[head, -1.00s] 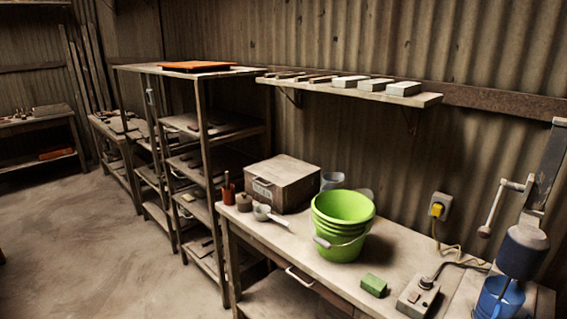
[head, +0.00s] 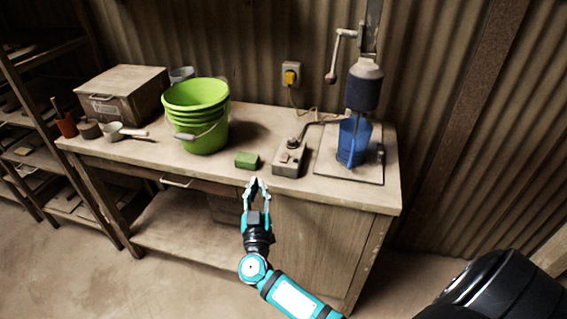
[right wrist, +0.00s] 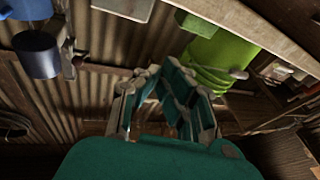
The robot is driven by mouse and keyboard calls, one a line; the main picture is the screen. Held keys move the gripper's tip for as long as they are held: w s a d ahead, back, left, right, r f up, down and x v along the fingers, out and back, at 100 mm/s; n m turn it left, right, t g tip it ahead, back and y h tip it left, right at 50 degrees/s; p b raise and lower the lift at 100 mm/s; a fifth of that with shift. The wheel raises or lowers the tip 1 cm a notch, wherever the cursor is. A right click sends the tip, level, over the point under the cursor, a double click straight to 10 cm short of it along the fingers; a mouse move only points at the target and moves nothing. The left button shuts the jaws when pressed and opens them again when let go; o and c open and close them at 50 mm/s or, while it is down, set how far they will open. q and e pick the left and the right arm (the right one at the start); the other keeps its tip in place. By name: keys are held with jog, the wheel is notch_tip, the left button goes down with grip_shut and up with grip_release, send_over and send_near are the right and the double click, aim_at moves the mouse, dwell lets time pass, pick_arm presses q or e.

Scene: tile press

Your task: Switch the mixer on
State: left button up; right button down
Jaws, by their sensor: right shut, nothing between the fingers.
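The mixer (head: 364,86) stands at the right end of the workbench, with a grey and dark blue motor head on an upright stand and a crank-like lever at its left. A blue container (head: 354,141) sits under the head. A grey control box (head: 289,160) with a knob and a reddish switch lies left of it, joined by a cable. My right gripper (head: 256,182) is shut and empty, in front of the bench's front edge, below and left of the control box and apart from it. It also shows in the right wrist view (right wrist: 168,85). My left gripper is out of view.
A green sponge-like block (head: 247,160) lies left of the control box. A yellow plug (head: 291,74) is in the wall socket. Shelves stand at the far left.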

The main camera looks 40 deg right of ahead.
jog(key=s+d+r+m+g+h+b, duration=0.1)
jog(key=s+d+r+m+g+h, duration=0.1)
jog(key=d+r+m+g+h, duration=0.25)
notch_tip(320, 180, up, 2)
jog(key=y, duration=0.1)
send_over(284, 160)
jog(key=v, duration=0.2)
jog(key=shift+d+r, duration=0.1)
jog(key=shift+r, duration=0.15)
jog(key=shift+w+d+f, duration=0.2)
jog(key=shift+d+f, duration=0.05)
jog(key=shift+f, duration=0.35)
jog(key=shift+w+d+f, duration=0.2)
jog(key=shift+f, duration=0.45)
jog(key=shift+w+d+f+b, duration=0.2)
jog(key=shift+f+b, duration=0.1)
jog(key=shift+f, duration=0.4)
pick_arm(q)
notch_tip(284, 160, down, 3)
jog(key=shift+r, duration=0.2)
